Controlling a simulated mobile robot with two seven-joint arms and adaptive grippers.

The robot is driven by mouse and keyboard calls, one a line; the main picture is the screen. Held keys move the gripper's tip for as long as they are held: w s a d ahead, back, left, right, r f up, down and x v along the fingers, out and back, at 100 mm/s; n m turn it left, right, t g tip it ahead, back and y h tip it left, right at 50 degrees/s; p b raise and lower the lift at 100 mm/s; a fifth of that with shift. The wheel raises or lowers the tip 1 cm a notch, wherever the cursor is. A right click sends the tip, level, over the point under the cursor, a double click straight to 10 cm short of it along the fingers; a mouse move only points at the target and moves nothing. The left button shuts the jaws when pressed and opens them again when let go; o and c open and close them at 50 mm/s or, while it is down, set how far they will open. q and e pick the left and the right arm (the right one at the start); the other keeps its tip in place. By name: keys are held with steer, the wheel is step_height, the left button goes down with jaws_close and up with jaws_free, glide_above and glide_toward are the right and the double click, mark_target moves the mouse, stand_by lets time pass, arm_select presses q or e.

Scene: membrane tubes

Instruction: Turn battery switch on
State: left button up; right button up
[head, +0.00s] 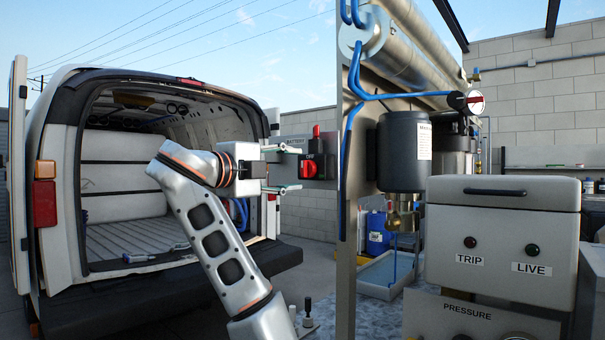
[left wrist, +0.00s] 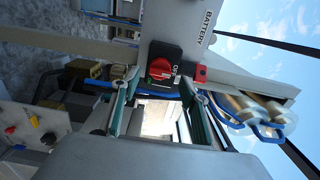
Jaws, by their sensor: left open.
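The battery switch is a red rotary knob (head: 308,169) on a black plate, on a grey panel marked BATTERY, with an OFF label by the knob. In the left wrist view the red knob (left wrist: 160,68) shows turned sideways, its OFF label beside it. My left gripper (head: 290,168) is open in front of the panel, its two green-lined fingers above and below the knob's height. In the left wrist view the fingers (left wrist: 159,82) lie to either side of the knob. The gap between fingertips and knob is hard to judge. My right gripper is not in view.
A grey box (head: 500,240) labelled TRIP and LIVE is at the right. An open van (head: 60,150) stands at the left.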

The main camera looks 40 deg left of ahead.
mark_target(302, 169)
arm_select(q)
steer(key=w, duration=0.2)
steer(key=shift+w+d+f, duration=0.1)
steer(key=shift+w, duration=0.95)
steer(key=c, duration=1.1)
